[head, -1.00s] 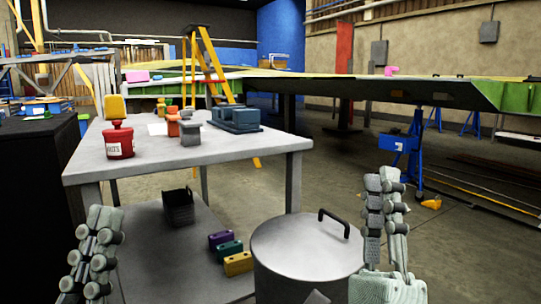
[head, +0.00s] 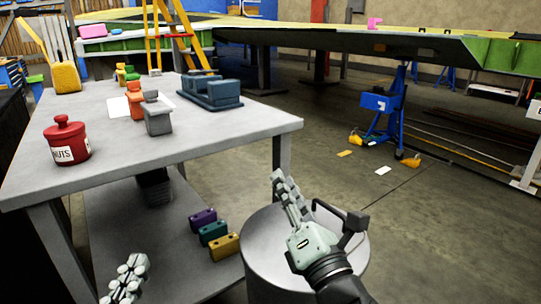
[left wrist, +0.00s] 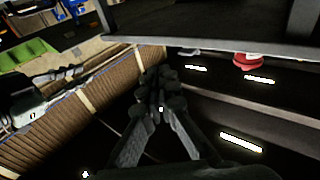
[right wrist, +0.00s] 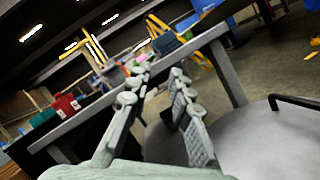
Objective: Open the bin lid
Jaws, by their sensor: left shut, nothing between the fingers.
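The grey round bin (head: 258,270) stands on the floor right of the workbench, with its flat lid (head: 262,232) lying on top. The lid's dark handle (head: 357,222) shows on the right side, partly hidden behind my right gripper. My right gripper (head: 280,180) is above the lid, its fingers pointing up and away and not around the handle. In the right wrist view its fingers (right wrist: 164,78) are apart and empty; the lid (right wrist: 265,140) and handle (right wrist: 295,102) are at the right. My left gripper (head: 128,275) is low at the left, shut and empty, also seen in the left wrist view (left wrist: 158,78).
The grey workbench (head: 215,135) holds a red nuts jar (head: 67,140), a blue block fixture (head: 210,92) and small coloured parts. Its lower shelf (head: 125,235) carries purple, green and yellow blocks.

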